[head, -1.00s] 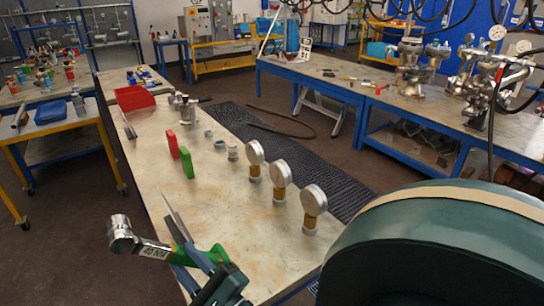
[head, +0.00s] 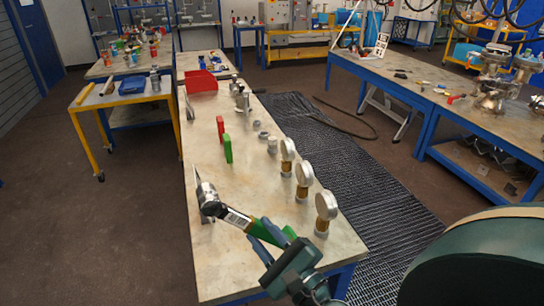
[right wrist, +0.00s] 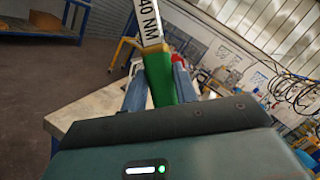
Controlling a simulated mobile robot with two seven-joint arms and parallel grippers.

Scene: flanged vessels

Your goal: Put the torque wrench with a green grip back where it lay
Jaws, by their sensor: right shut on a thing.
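The torque wrench has a silver head (head: 208,198), a 40 NM label and a green grip (head: 260,232). My right gripper (head: 268,236) is shut on the green grip, over the near part of the long workbench (head: 235,278) in the head view. The head points up and left, near the bench's left edge. In the right wrist view the green grip (right wrist: 159,76) sits between the two fingers, and the labelled shaft rises above them. I cannot tell the exact height over the bench. My left gripper is not in view.
Several pressure gauges (head: 304,174) stand along the bench's right side.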

